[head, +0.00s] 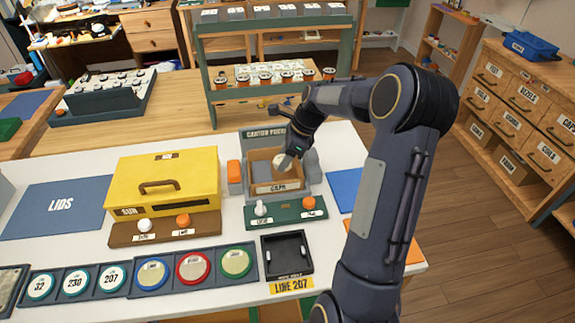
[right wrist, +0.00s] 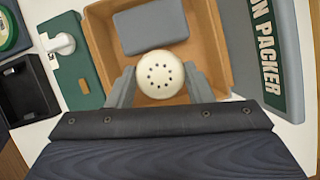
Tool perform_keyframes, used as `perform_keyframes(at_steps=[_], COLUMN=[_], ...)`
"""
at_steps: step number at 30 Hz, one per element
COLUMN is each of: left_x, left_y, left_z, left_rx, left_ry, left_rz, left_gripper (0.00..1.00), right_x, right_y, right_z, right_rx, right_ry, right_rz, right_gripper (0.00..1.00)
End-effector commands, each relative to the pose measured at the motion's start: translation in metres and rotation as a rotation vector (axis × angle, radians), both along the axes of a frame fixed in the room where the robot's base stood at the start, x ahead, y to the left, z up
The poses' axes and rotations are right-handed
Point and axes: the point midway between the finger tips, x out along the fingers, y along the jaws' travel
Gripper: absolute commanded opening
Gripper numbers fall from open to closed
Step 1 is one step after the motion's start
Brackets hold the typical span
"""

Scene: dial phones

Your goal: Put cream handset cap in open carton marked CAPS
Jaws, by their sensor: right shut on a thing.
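The cream handset cap (right wrist: 160,74) is round with a ring of small holes. My right gripper (right wrist: 158,88) is shut on it, one grey finger on each side, as the right wrist view shows. The cap also shows in the head view (head: 281,161), partly hidden by the gripper (head: 287,158). The open brown carton marked CAPS (head: 276,188) stands on the white table. The cap is over the carton's opening; its exact height above the floor cannot be told. A grey block (right wrist: 150,26) lies inside the carton. My left gripper is not in view.
A green board (head: 286,213) with a white and an orange lever stands in front of the carton. A yellow box (head: 163,180) is to the left, a black tray (head: 287,256) nearer. The carton packer's grey panel (head: 262,137) rises behind the carton.

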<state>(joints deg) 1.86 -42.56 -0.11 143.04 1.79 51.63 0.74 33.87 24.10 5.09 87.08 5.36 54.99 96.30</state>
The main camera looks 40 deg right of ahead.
Motion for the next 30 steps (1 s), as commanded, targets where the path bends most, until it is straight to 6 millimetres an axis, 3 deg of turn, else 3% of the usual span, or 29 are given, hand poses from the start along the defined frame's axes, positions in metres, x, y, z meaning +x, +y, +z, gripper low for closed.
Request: perform_keyframes(at_steps=[5, 12, 23, 24, 28, 30], left_x=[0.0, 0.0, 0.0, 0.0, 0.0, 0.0], left_y=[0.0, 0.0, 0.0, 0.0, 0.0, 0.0], left_z=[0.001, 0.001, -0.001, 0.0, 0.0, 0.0], left_rx=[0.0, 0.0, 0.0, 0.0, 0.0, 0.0], left_ry=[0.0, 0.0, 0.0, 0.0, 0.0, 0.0], left_rz=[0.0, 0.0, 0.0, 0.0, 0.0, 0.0], left_gripper=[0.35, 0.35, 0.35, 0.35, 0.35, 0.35], right_x=[0.0, -0.001, 0.0, 0.0, 0.0, 0.0], right_y=[-0.008, -0.011, -0.011, -0.011, -0.011, -0.011], right_z=[-0.009, -0.042, -0.046, -0.046, -0.046, -0.046], right_rx=[0.001, 0.002, 0.0, 0.0, 0.0, 0.0], right_ry=[0.001, 0.003, 0.0, 0.0, 0.0, 0.0], right_rz=[-0.002, -0.001, 0.0, 0.001, 0.0, 0.0], right_gripper=[0.25, 0.25, 0.25, 0.49, 0.66, 0.68])
